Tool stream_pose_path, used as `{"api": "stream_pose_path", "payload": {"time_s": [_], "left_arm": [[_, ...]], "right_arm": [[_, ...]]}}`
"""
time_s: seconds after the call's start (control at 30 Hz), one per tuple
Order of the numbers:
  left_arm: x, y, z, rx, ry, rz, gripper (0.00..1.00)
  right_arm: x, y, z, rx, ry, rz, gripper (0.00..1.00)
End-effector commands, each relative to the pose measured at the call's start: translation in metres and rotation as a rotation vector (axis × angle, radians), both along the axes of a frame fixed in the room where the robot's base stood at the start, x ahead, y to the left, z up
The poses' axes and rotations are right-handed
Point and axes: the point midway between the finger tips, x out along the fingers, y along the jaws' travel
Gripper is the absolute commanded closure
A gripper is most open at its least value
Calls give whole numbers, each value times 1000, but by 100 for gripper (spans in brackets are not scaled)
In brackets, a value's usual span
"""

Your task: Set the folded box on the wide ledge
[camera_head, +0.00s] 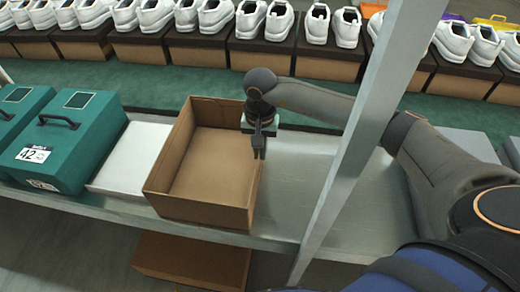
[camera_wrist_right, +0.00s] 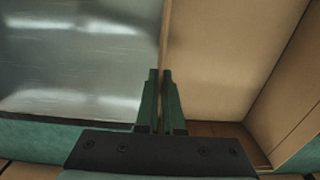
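The folded box (camera_head: 208,168) is an open-topped brown cardboard box, upright at the middle of the wide grey metal ledge (camera_head: 305,170). Its near side is close to the ledge's front edge. I cannot tell whether its bottom fully touches the ledge. My right gripper (camera_head: 259,150) is at the box's right wall. In the right wrist view the two green fingers (camera_wrist_right: 160,75) are close together with the thin wall of the box (camera_wrist_right: 220,60) between them. The bare ledge (camera_wrist_right: 70,60) shows left of them. My left gripper is not in view.
A white flat box (camera_head: 130,158) and teal cases (camera_head: 75,135) with handles stand left of the box. White shoes (camera_head: 245,20) on brown boxes line the back. A slanted grey post (camera_head: 365,130) stands to the right. Another cardboard box (camera_head: 190,260) is below the ledge.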

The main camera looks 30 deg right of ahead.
Motion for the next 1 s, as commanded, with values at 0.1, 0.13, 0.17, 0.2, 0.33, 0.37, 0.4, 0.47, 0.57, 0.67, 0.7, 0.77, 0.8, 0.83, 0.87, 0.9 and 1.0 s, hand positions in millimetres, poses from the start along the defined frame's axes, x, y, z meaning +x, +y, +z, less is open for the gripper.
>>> {"api": "stream_pose_path", "payload": {"time_s": [0.1,0.13,0.17,0.2,0.33,0.37,0.4,0.47,0.57,0.67,0.7,0.77,0.8,0.83,0.87,0.9,1.0], "left_arm": [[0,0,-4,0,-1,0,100],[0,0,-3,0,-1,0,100],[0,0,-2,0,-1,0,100],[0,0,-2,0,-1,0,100],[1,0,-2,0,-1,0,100],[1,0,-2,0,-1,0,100],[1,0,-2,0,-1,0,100],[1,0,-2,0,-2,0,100],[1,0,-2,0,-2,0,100],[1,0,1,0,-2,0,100],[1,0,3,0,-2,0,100],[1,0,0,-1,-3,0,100],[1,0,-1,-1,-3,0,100],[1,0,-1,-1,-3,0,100],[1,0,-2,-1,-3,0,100],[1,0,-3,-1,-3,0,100],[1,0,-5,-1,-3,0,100]], "right_arm": [[0,0,-3,-1,-1,-1,94],[0,0,-2,-1,-1,-1,91],[0,0,-2,0,0,-1,87],[0,0,-2,0,0,-1,83],[0,0,-2,0,0,-1,68],[0,0,-2,0,0,-1,65],[0,0,-2,0,0,-1,65],[0,0,-2,0,0,-1,65],[0,0,-2,0,0,-1,65],[0,0,1,0,0,-1,65],[0,0,3,0,0,-1,65],[1,0,9,1,-4,-1,65],[1,0,15,1,-4,-1,65],[1,-1,21,0,-5,-1,65],[1,-1,27,0,-6,0,65],[2,0,36,0,-6,0,65],[1,0,59,0,-7,0,65]]}}
